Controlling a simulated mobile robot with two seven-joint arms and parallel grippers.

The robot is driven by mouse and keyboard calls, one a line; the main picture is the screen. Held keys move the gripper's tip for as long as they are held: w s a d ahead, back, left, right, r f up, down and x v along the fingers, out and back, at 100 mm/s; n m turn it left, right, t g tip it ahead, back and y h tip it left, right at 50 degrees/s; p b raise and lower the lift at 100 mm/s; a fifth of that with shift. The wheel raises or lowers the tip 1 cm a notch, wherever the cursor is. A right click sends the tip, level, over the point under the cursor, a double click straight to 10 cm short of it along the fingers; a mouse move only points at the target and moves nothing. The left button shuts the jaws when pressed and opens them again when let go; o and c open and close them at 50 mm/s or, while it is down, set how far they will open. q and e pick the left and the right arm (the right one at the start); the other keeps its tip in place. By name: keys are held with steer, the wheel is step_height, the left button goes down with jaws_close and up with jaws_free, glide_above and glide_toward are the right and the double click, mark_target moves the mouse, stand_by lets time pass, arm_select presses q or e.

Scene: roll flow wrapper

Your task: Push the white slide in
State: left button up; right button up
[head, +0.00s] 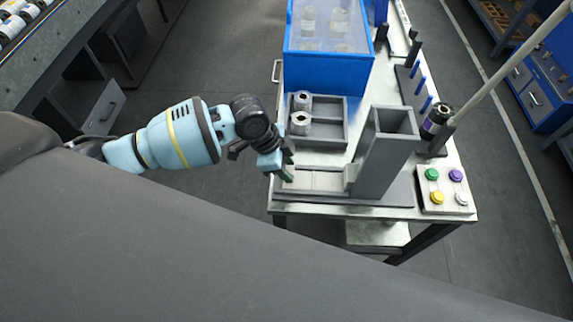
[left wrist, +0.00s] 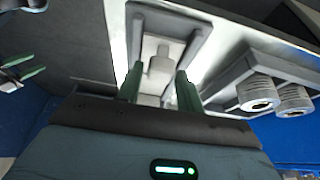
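The white slide (head: 318,180) lies in a grey channel at the foot of the grey upright magazine (head: 386,150), near the table's front edge. My left gripper (head: 287,172) is at the slide's outer left end, low over the table edge. In the left wrist view its two green fingers (left wrist: 159,90) stand apart with the pale slide (left wrist: 162,68) showing between and beyond them. I cannot tell whether they touch it. My right gripper is outside the head view; green fingertips at the left of the left wrist view, apparently the right gripper (left wrist: 24,77), look spread and empty.
A grey tray (head: 328,143) with two grey rolls (head: 301,122) lies behind the channel. A blue cabinet (head: 328,70) stands at the back. A button box (head: 446,190) and a slanted pole (head: 500,80) are on the right. The floor left of the table is open.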

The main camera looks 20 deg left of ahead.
arm_select(q)
jaws_close()
glide_above(325, 181)
steer(key=shift+s+a, duration=0.1)
stand_by(0.5)
steer(key=shift+o, duration=1.9)
jaws_free()
steer(key=shift+d, duration=0.25)
steer(key=shift+a, duration=0.1)
